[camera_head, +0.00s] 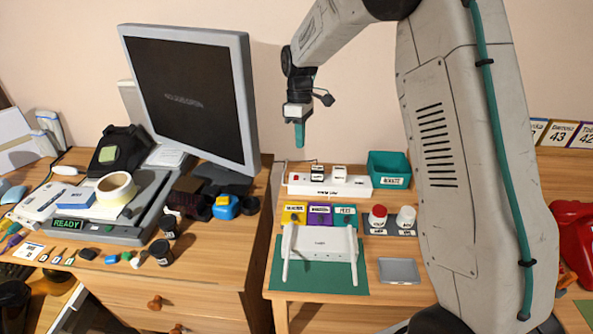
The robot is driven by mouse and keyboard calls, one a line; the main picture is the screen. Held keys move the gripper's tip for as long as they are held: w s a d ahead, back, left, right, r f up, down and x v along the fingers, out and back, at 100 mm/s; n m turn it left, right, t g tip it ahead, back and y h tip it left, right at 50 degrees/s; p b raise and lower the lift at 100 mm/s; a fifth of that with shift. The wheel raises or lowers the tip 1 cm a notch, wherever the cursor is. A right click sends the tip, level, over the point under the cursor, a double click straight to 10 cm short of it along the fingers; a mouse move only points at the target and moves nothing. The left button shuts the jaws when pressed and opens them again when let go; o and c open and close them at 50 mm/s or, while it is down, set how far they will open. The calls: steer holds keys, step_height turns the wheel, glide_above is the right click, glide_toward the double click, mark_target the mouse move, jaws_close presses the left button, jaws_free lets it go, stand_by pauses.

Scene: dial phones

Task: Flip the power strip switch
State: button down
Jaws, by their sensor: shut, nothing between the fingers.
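The white power strip (330,186) lies along the back of the right-hand wooden table, with several white plugs in it. A small red spot, which looks like its switch (296,178), is at its left end. I cannot tell the switch's position. My gripper (299,138) points down in the air above the left part of the strip, apart from it. Its teal fingers are shut with nothing between them.
A green bin (389,168) stands right of the strip. Coloured labelled blocks (320,214), a red-capped jar (377,216) and a white router (320,242) on a green mat (347,284) are in front. A monitor (190,100) stands left. My arm hides part of the right side.

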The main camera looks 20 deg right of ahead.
mark_target(296, 179)
steer(key=w+r+n, duration=0.1)
steer(key=w+n, duration=0.1)
steer(key=n, duration=0.1)
steer(key=shift+w+a+r+t, duration=0.1)
steer(key=shift+w+r+t, duration=0.15)
steer(key=shift+r+t, duration=0.15)
steer(key=f, duration=0.4)
steer(key=s+f, duration=0.1)
steer(key=f, duration=0.8)
steer(key=shift+s+a+f, duration=0.35)
steer(key=shift+s+f, duration=0.05)
steer(key=shift+a, duration=0.1)
